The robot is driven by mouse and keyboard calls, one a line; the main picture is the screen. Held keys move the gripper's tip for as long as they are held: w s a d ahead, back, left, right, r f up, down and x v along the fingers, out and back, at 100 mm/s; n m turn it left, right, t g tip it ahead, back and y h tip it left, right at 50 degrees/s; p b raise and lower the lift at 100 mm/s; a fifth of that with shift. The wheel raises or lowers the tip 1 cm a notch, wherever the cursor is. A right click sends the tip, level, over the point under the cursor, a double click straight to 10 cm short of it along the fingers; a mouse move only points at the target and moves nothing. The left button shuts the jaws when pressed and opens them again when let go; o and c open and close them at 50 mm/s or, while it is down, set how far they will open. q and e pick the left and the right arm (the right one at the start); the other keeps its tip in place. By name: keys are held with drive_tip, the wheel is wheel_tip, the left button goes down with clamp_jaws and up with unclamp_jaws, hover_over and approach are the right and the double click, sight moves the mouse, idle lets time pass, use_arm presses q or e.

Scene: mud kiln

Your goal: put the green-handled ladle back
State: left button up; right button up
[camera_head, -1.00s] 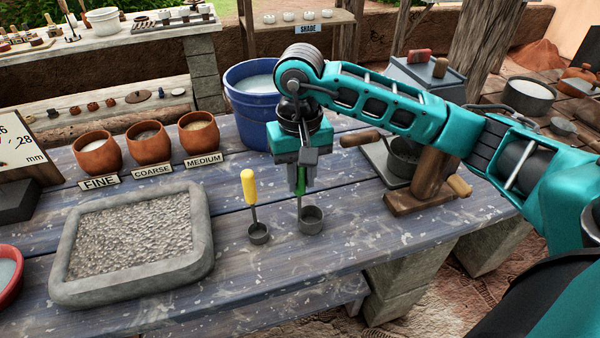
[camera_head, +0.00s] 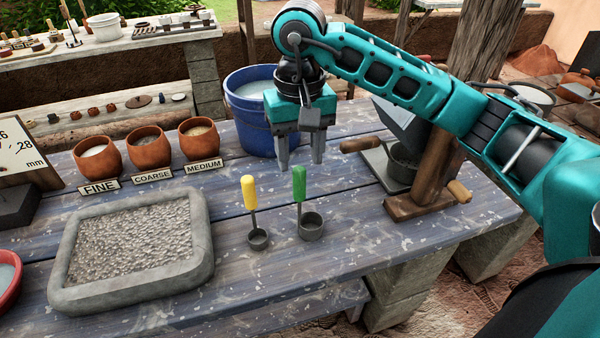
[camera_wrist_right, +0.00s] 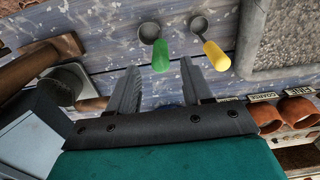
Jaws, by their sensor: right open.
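The green-handled ladle (camera_head: 299,187) stands on the blue plank table with its grey cup down and its handle up. It also shows in the right wrist view (camera_wrist_right: 160,55), ahead of the fingers. The yellow-handled ladle (camera_head: 249,193) stands just to its left and also shows in the right wrist view (camera_wrist_right: 216,56). My right gripper (camera_head: 300,168) is open and empty, above and behind the green handle, apart from it. My left gripper is not in view.
A stone tray (camera_head: 62,262) of gravel lies left of the ladles. Several clay pots (camera_head: 149,150) with labels stand behind it. A blue bucket (camera_head: 248,125) is behind my gripper. A wooden-handled press (camera_head: 425,185) stands to the right.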

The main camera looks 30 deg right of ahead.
wheel_tip(320, 180, up, 6)
drive_tip(key=shift+f+p, duration=0.15)
drive_tip(key=shift+p, duration=0.2)
idle(0.4)
